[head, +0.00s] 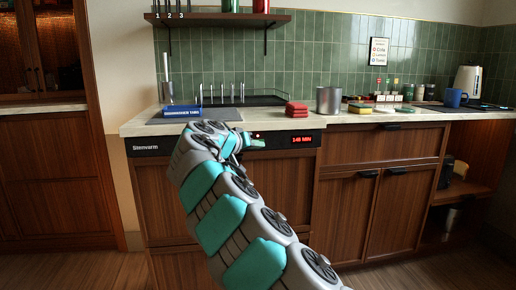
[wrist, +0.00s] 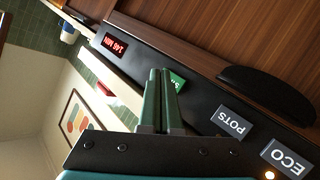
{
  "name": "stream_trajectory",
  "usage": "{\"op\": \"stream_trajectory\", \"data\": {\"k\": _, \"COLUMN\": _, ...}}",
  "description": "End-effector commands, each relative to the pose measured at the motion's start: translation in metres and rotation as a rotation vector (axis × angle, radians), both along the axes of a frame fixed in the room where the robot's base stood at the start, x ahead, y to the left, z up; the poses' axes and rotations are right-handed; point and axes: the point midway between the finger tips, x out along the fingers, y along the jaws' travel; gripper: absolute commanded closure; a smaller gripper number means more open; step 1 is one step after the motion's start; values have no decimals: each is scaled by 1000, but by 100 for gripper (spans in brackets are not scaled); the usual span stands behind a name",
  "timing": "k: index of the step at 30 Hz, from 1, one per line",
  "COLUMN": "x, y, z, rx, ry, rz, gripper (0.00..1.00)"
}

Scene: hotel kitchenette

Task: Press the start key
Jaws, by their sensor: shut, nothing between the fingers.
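The dishwasher's black control panel (head: 300,140) runs under the counter, with a lit red minutes display (head: 302,140). The display also shows in the wrist view (wrist: 115,45). In the wrist view a green key (wrist: 178,80), its lettering mostly hidden, sits on the panel right beside my fingertips; part of it is behind a finger. My gripper (wrist: 160,72) is shut and empty, its green fingers together and pointing at the panel. I cannot tell whether the tips touch the panel. In the head view my arm hides much of the panel's middle.
Grey keys marked POTS (wrist: 231,122) and ECO (wrist: 287,160) sit along the panel, with an orange light (wrist: 269,175) near ECO. A black handle (wrist: 268,92) juts out nearby. On the counter stand a blue tabs box (head: 182,111), folded red cloths (head: 296,109) and a metal pot (head: 329,100).

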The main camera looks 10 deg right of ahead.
Motion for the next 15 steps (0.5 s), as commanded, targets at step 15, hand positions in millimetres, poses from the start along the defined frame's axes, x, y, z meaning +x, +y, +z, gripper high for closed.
{"op": "stream_trajectory", "data": {"k": 15, "x": -9, "y": 0, "z": -2, "rx": -4, "ry": -1, "rz": -1, "gripper": 100}}
